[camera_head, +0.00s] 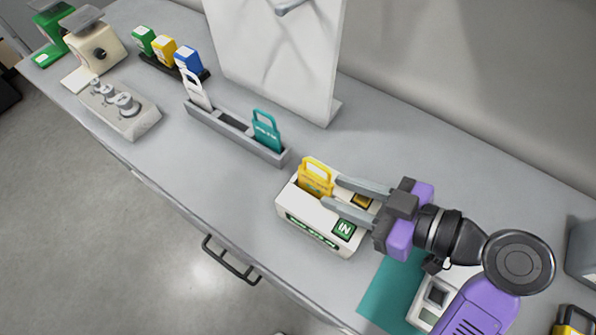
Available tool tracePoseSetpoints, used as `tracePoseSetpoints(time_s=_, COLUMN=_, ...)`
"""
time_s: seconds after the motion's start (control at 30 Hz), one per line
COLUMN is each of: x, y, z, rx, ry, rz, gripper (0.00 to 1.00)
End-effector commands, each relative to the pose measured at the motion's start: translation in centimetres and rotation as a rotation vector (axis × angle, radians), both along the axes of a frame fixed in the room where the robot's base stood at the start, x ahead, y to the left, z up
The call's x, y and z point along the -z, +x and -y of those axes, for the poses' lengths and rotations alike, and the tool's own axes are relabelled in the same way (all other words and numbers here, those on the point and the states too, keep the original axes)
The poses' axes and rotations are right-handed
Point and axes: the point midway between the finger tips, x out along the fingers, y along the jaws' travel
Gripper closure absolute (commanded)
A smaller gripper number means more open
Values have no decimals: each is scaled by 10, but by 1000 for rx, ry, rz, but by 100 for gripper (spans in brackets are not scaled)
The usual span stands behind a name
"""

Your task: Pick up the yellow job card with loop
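The yellow job card (314,177) stands upright in a white box (284,205) with green labels, its loop at the top. My gripper (331,192) reaches in from the right over the box, open, with its two grey fingers apart. The fingertips are close to the right side of the card. I cannot tell whether they touch it or how far above the box they are. The lower part of the card is hidden in the box.
A grey rack (235,139) behind and left holds a teal card (266,131) and a white card (196,90). A white panel (275,55) stands behind. Weights (122,100) and scales are at far left. A teal mat (384,291) lies front right.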

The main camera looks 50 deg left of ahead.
Motion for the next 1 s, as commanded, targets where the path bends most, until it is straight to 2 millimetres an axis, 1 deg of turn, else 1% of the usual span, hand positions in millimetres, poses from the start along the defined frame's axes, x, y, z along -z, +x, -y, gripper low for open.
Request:
tracePoseSetpoints(time_s=0.17, x=2, y=-2, z=-6, rx=-4, ry=0, rz=-1, gripper=67)
tracePoseSetpoints(time_s=0.47, x=14, y=-7, z=-34, rx=-6, ry=-1, rz=-2, gripper=67)
tracePoseSetpoints(time_s=0.7, x=30, y=-11, z=-63, rx=-5, ry=0, rz=-1, gripper=67)
tracePoseSetpoints(time_s=0.83, x=34, y=-12, z=-69, rx=-3, ry=0, rz=0, gripper=67)
tracePoseSetpoints(time_s=1.0, x=35, y=-12, z=-70, rx=-3, ry=0, rz=1, gripper=67)
